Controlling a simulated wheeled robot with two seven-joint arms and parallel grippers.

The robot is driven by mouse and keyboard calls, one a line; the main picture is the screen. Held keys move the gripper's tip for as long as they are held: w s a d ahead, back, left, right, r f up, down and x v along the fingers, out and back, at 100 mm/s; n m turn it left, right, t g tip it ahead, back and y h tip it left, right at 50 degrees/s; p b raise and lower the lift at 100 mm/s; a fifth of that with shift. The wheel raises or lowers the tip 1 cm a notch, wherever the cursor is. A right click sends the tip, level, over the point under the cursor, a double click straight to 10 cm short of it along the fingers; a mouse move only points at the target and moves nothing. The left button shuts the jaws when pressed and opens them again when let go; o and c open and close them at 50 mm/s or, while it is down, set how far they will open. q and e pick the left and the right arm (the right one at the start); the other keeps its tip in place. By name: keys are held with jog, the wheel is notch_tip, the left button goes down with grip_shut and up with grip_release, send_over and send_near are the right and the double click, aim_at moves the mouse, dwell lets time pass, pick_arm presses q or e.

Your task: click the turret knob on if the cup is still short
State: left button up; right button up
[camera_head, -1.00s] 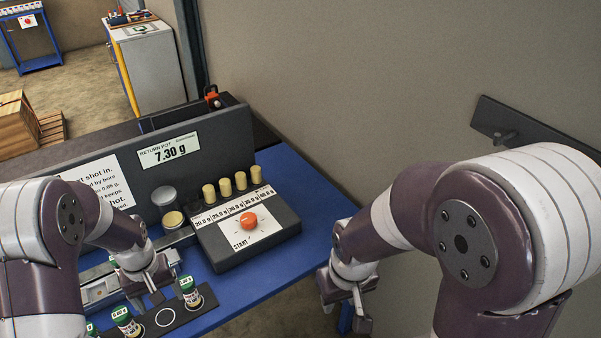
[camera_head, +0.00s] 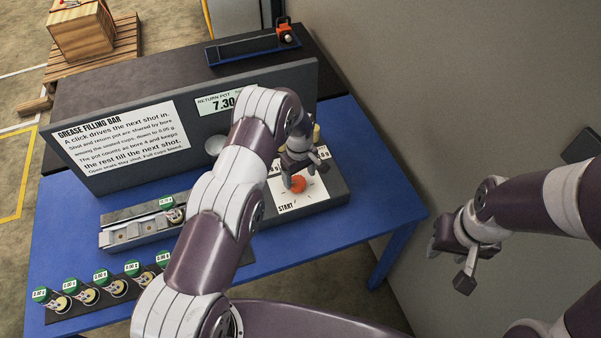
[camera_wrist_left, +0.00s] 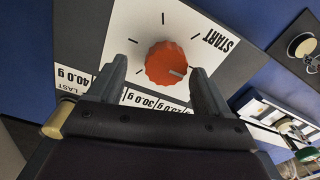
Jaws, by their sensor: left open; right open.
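The red-orange turret knob (camera_head: 297,184) sits on a white dial plate marked START on the dark control box (camera_head: 322,200). In the left wrist view the knob (camera_wrist_left: 166,63) lies between the two fingers, its pale pointer line facing right. My left gripper (camera_head: 294,172) is open just above the knob; whether it touches cannot be told. One cup with a green lid (camera_head: 169,204) sits in the grey filling bar (camera_head: 125,237). The return pot display (camera_head: 221,102) reads 7.30, partly hidden by my left arm. My right gripper (camera_head: 459,262) is open and empty, off the table's right side.
Several green-lidded cups (camera_head: 78,293) stand in a dark strip along the front of the blue table (camera_head: 60,225). An upright panel (camera_head: 215,146) with printed instructions stands behind. The table is clear right of the control box.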

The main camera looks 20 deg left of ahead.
pick_arm(q)
jog(key=shift+s+a+f, duration=0.3)
jog(key=shift+a+f, duration=0.05)
jog(key=shift+f, duration=0.2)
jog(key=shift+s, duration=0.15)
jog(key=shift+d+f, duration=0.1)
jog(key=shift+w+f, duration=0.1)
jog(key=shift+w, duration=0.15)
jog(key=c, duration=0.8)
jog(key=shift+c, duration=1.2)
pick_arm(e)
jog(key=shift+s+a+r, duration=0.4)
jog(key=shift+r, duration=0.05)
jog(key=shift+f, duration=0.15)
